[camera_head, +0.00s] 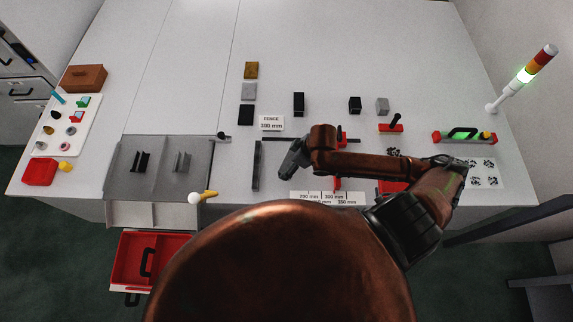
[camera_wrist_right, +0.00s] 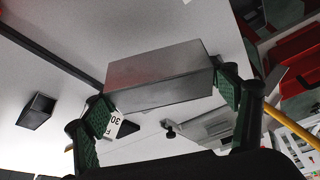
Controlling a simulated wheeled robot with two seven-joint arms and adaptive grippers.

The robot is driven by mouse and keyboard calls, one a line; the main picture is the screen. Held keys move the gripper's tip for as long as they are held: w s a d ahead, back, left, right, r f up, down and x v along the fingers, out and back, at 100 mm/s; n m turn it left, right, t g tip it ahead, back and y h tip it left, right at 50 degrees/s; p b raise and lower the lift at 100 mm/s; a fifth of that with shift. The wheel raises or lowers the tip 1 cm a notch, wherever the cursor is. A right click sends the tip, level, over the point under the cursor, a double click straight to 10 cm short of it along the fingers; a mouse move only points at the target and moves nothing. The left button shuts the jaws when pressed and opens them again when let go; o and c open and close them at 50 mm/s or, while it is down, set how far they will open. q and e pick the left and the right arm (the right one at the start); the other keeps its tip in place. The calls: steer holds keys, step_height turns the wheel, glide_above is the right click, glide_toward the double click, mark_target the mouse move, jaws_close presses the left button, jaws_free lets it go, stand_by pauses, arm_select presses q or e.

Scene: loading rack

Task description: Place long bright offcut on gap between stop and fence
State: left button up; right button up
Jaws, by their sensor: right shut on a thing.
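My right gripper (camera_head: 284,170) comes in from the right and hangs just right of the dark upright bar (camera_head: 257,166) behind which the fence card (camera_head: 271,123) reads FENCE 300 mm. In the right wrist view my gripper (camera_wrist_right: 165,108) is shut on a bright grey rectangular offcut (camera_wrist_right: 160,75), with green pads at its two ends. In the head view the offcut is hard to make out at the fingertips. A red piece (camera_head: 337,183), perhaps the stop, stands right of the gripper, partly hidden by my arm. My left gripper is not in view.
A scale card (camera_head: 327,198) lies at the front edge. Several dark, grey and brown blocks, such as one black block (camera_head: 299,103), stand behind. A grey tray (camera_head: 160,165) is at left, a white parts board (camera_head: 66,127) beyond it. The back of the table is clear.

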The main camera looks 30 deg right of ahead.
mark_target(287, 160)
steer(key=w+f, duration=0.2)
steer(key=f, duration=0.1)
steer(key=w+f, duration=0.1)
steer(key=f, duration=0.1)
steer(key=shift+w+d, duration=0.4)
step_height(287, 160, down, 3)
steer(key=shift+w+p, duration=0.1)
steer(key=shift+p, duration=0.55)
steer(key=shift+f, duration=0.2)
steer(key=o, duration=1.2)
steer(key=shift+f, duration=0.1)
steer(key=v, duration=1.2)
steer(key=shift+r+b, duration=0.2)
steer(key=shift+b, duration=0.15)
